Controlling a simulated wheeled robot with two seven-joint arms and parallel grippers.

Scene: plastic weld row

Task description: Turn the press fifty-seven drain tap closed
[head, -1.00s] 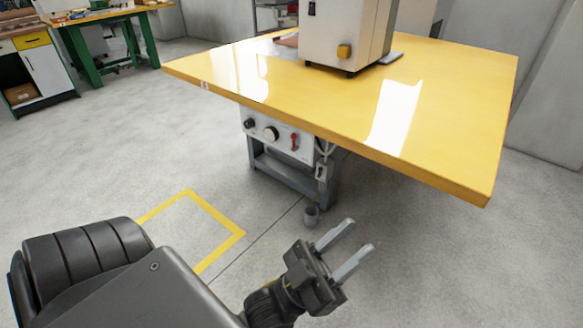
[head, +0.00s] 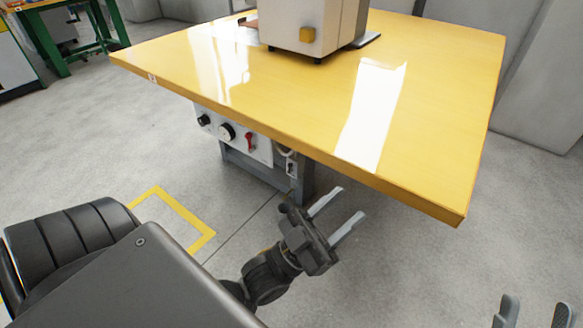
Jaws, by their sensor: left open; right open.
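The press table (head: 440,110) has a yellow top, and a pale control panel (head: 262,150) hangs under its near edge. The panel carries a red lever (head: 250,142). Just right of it, a small grey tap-like fitting (head: 291,168) hangs below a pale hose; its handle position is too small to tell. My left gripper (head: 351,202) is open and empty, in front of and right of this fitting, apart from it. My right gripper (head: 536,302) is open at the bottom right corner, only its fingers showing, far from the fitting.
A white machine housing (head: 300,22) with a yellow button stands on the table. The table's near corner juts out above the floor on the right. Yellow tape (head: 205,240) marks the floor. A green bench (head: 62,30) stands far left. Floor between the grippers is clear.

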